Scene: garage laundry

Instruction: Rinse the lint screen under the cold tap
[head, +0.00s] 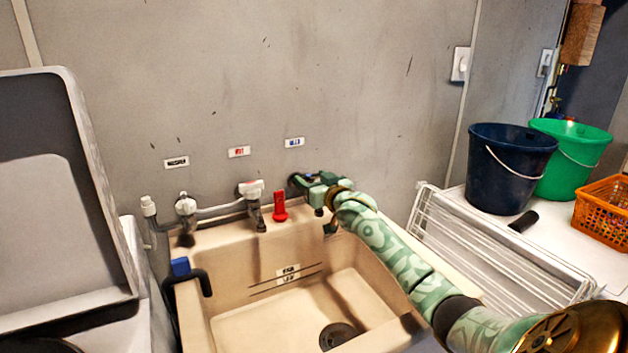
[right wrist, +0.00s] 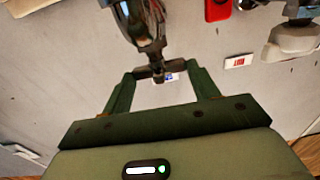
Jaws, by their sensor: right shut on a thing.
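My right gripper (head: 304,183) is at the rightmost tap, below the blue label (head: 294,142) on the wall, and hides much of that tap. In the right wrist view its green fingers (right wrist: 158,73) are shut on the dark cross-shaped tap handle (right wrist: 150,69). The beige sink (head: 225,289) lies below, with a dark drain (head: 338,335) in its floor. I see no water stream. I cannot make out a lint screen in either view. My left gripper is not in view.
A middle tap (head: 252,192) under a red label and a left tap (head: 185,206) share the wall pipe. A red object (head: 280,207) stands on the sink's back rim. A white rack (head: 500,262), blue bucket (head: 508,175), green bucket (head: 575,150) and orange basket (head: 602,208) are at right.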

